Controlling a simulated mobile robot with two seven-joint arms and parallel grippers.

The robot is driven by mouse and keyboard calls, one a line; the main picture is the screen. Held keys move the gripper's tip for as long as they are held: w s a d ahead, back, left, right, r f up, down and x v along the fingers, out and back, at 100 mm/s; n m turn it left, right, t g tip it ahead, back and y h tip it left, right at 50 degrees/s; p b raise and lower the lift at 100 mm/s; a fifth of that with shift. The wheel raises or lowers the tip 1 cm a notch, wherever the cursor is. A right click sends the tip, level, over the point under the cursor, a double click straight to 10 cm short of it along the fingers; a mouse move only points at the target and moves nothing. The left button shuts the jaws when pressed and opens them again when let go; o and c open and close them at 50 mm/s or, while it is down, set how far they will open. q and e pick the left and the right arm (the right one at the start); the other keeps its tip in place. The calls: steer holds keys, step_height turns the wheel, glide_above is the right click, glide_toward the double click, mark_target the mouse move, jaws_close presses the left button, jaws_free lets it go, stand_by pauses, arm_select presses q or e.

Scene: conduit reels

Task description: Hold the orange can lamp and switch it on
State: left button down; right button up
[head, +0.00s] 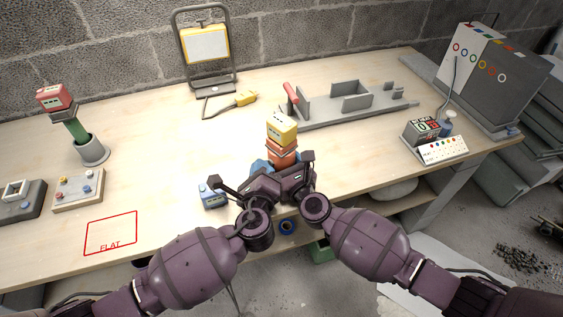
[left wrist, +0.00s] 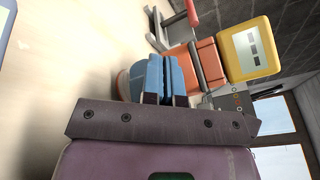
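The orange can lamp (head: 284,158) stands upright near the table's middle, with a yellow box-shaped head (head: 282,127) on top. In the left wrist view the picture is turned sideways, and the orange body (left wrist: 178,62) lies left of the yellow head (left wrist: 250,48). My left gripper (left wrist: 167,77) has blue fingertips close together with only a thin dark line between. They are in front of the can's lower part; I cannot tell whether they touch it. My right gripper (head: 301,162) is close to the lamp's right side, its fingers mostly hidden. The lamp's switch is not clear.
A small blue box (head: 212,195) stands close left of my left gripper. A red-topped green lamp (head: 77,130) stands in a grey cup (head: 93,150) at left. A yellow work light (head: 205,45) and a grey fixture (head: 345,105) are behind. The table's left-centre is clear.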

arm_select(q)
steer(key=shift+w+d, duration=0.35)
steer(key=shift+d, duration=0.1)
stand_by(0.7)
steer(key=shift+s+a+f, duration=0.1)
steer(key=shift+s+f, duration=0.05)
steer(key=shift+s+a+f, duration=0.1)
steer(key=shift+s+a, duration=0.45)
steer(key=shift+s, duration=0.05)
steer(key=shift+s+a, duration=0.1)
steer(key=shift+s+a, duration=1.9)
steer(key=shift+a, duration=0.3)
stand_by(1.0)
